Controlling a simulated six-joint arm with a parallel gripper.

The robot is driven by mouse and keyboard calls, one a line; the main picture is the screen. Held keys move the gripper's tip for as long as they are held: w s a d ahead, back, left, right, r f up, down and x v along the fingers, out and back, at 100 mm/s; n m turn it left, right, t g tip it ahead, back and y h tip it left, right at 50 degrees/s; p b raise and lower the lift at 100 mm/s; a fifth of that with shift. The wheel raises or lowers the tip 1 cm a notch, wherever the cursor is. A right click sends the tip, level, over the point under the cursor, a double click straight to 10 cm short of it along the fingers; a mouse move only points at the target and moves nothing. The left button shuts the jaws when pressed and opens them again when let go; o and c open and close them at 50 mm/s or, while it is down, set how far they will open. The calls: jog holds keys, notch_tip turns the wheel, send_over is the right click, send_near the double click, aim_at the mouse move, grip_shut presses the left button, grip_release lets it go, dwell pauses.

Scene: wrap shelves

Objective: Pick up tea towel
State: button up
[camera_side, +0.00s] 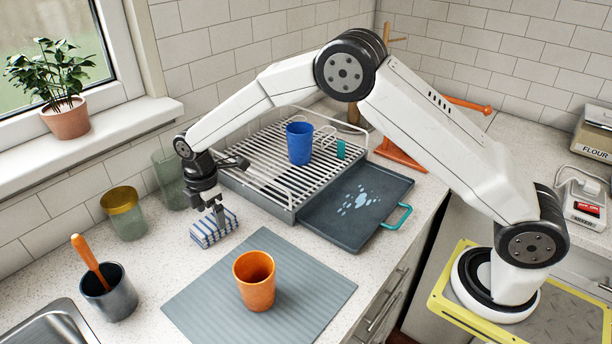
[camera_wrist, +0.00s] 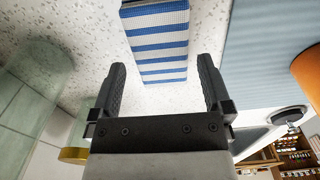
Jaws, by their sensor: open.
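The tea towel (camera_side: 214,229) is a folded blue-and-white striped bundle on the speckled counter, beside the back left edge of the grey ribbed mat. In the wrist view the towel (camera_wrist: 157,42) lies ahead of my fingertips, roughly centred between them and reaching the top edge. My gripper (camera_side: 218,213) points down at the towel in the side view, over its upper side. In the wrist view my gripper (camera_wrist: 160,80) has its two dark fingers spread apart with nothing held between them. Whether a finger touches the towel I cannot tell.
An orange cup (camera_side: 254,281) stands on the grey mat (camera_side: 310,286). A dish rack (camera_side: 262,184) with a blue cup (camera_side: 299,143) stands behind, next to a dark tray (camera_side: 357,205). Glass tumblers (camera_side: 124,213) and a utensil pot (camera_side: 109,294) are left of the towel.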

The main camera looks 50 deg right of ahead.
aim_at(212, 221)
jog(key=shift+f, duration=1.7)
jog(key=c, duration=1)
